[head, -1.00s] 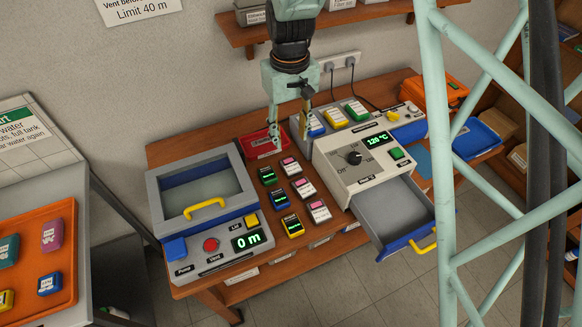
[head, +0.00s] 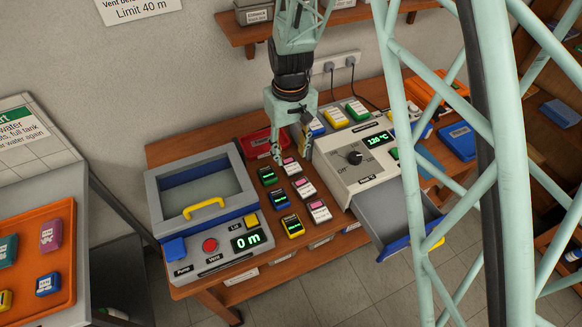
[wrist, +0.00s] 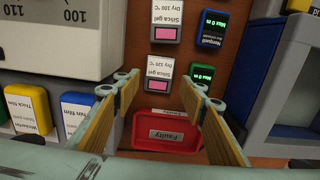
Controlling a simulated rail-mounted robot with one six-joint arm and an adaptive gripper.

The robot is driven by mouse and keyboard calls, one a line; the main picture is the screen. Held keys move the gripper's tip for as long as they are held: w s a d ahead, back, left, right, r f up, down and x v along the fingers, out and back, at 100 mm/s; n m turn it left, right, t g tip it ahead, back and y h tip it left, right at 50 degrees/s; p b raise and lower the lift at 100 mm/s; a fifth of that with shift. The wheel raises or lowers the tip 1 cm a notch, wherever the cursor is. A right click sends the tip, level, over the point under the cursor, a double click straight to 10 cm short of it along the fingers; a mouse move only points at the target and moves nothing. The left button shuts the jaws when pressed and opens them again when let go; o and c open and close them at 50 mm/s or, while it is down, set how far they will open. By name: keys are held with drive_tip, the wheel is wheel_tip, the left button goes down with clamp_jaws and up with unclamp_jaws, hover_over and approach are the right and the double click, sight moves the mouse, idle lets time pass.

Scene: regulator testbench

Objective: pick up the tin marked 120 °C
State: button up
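The tin marked 120 °C (wrist: 159,86) is white with a pink window and reads "Silica gel Dry 120 °C" in the wrist view. In the head view this tin (head: 291,166) stands on the bench, at the back of the row of white tins. My gripper (head: 292,154) is over the back of the bench, fingers pointing down. In the wrist view my gripper (wrist: 165,86) is open and empty, its fingertips to either side of the tin and apart from it.
A red "Faulty" tray (wrist: 150,132) lies right behind the tin. Another white tin (wrist: 165,22) reads 100 °C. A green tin (wrist: 202,78) and a blue tin (wrist: 210,30) stand beside them. The oven (head: 352,160) with its open drawer (head: 385,215) and the pressure box (head: 165,215) flank the row.

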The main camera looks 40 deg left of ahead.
sight(291, 165)
drive_tip(key=shift+w+d+f, duration=0.1)
drive_tip(key=shift+f, duration=2.55)
drive_tip(key=c, duration=0.7)
